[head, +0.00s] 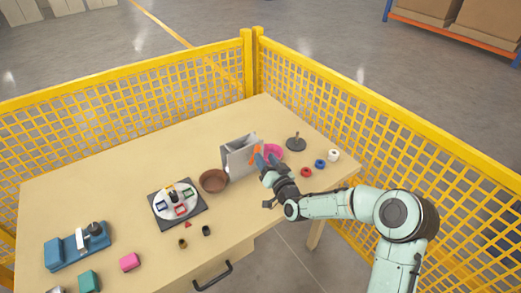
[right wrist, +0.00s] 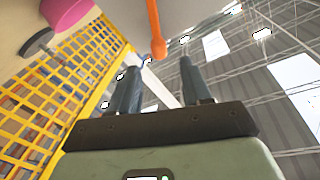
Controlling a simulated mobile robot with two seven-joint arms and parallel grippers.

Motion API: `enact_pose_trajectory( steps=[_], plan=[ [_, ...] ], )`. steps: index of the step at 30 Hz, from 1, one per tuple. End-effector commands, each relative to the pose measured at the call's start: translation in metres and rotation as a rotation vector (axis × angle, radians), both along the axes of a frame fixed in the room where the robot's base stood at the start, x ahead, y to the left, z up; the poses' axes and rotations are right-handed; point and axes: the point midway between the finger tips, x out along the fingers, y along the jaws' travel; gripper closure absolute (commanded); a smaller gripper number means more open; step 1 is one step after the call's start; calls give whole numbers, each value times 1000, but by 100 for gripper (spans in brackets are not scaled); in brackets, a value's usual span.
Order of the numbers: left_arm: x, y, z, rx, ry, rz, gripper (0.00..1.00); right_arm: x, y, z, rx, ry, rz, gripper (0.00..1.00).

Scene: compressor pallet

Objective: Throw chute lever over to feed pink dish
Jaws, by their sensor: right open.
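The grey chute (head: 238,160) stands upright on the table, with its orange lever (head: 255,152) on its right side. The pink dish (head: 275,150) sits just right of the chute, partly hidden behind my gripper. A brown bowl (head: 213,182) sits on the chute's left. My right gripper (head: 264,160) is open beside the lever. In the right wrist view the orange lever (right wrist: 154,25) hangs down with its round end near the gap between my open fingertips (right wrist: 158,68); I cannot tell whether they touch. The pink dish (right wrist: 66,12) shows at the upper left. My left gripper is out of view.
A dark disc with a post (head: 296,143) and red, blue and white rings (head: 320,163) lie right of the dish. A round dial on a dark plate (head: 177,201) and a blue fixture (head: 77,246) lie left. Yellow mesh fencing (head: 340,110) borders the table.

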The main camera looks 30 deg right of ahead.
Motion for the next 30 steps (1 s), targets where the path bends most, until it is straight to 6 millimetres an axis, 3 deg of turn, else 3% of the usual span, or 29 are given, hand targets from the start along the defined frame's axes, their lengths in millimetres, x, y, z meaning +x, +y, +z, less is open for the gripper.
enact_pose_trajectory(
  steps=[3,9,20,24,25,30],
  plan=[
    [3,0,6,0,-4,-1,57,22,-2,2,4,-2,0,52],
    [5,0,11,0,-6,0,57,42,-4,1,1,-1,0,52],
    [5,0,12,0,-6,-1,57,46,-4,0,0,2,1,52],
    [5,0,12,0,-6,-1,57,46,-4,0,0,1,0,94],
    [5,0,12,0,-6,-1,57,46,-4,0,0,1,0,100],
    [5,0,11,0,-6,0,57,46,-4,-1,-2,1,0,100]
  ],
)
